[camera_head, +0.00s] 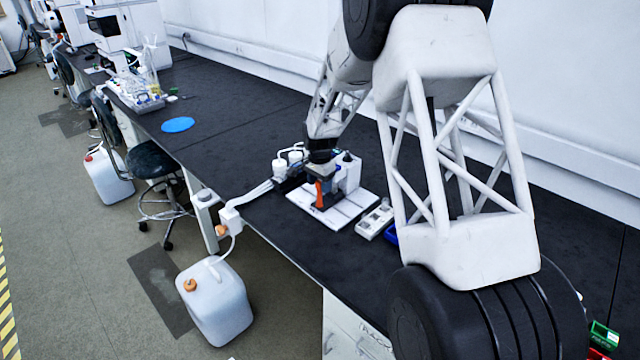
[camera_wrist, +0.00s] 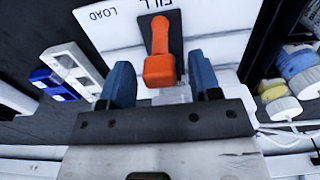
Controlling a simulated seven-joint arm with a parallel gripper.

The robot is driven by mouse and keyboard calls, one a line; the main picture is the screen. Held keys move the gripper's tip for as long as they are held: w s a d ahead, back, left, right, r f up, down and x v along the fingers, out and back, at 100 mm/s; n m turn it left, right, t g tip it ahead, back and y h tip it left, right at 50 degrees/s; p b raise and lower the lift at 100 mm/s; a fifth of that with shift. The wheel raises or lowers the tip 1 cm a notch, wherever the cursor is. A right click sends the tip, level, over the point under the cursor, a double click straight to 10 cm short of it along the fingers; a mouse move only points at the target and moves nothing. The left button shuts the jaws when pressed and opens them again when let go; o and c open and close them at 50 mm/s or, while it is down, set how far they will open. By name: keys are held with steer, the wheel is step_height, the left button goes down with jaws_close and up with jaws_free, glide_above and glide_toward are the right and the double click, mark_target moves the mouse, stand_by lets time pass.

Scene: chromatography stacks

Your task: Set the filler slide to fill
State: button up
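The orange slide handle (camera_wrist: 160,55) sits on a black plate (camera_wrist: 175,38) on a white panel in the wrist view. Its blocky end faces my gripper. An upside-down FILL label, partly cut off, lies just beyond the plate, and an upside-down LOAD label lies to its left. The handle also shows as an orange patch (camera_head: 320,190) in the head view. My gripper (camera_wrist: 161,84) has its two blue fingers apart, one on each side of the handle's near end, with visible gaps. Whether the fingertips reach down to the handle's height is unclear.
A white base plate (camera_head: 357,206) carries the device on the black bench (camera_head: 265,110). A small white rack (camera_head: 374,220) stands just right of it. White-capped bottles (camera_wrist: 284,105) stand at the right in the wrist view. The bench around the blue disc (camera_head: 178,125) is largely clear.

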stand_by(0.3)
steer(key=shift+r, duration=3.9)
